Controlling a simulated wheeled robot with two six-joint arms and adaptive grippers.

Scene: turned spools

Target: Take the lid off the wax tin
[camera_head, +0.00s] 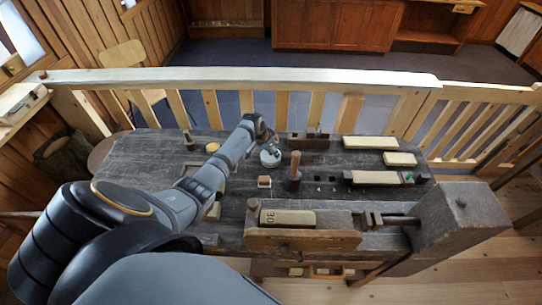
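My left arm reaches from the lower left over the dark workbench (135,158). Its gripper (268,143) points down near the bench's middle, too small to show whether its fingers are open or shut. A small, round, pale grey thing (270,159) is right under the gripper; it may be the wax tin, but I cannot tell tin from lid, or whether the gripper touches it. My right gripper is not in view.
Pale-topped blocks (371,142) lie at the right. A vise (455,215) fills the front right. A railing (240,77) runs behind the bench.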

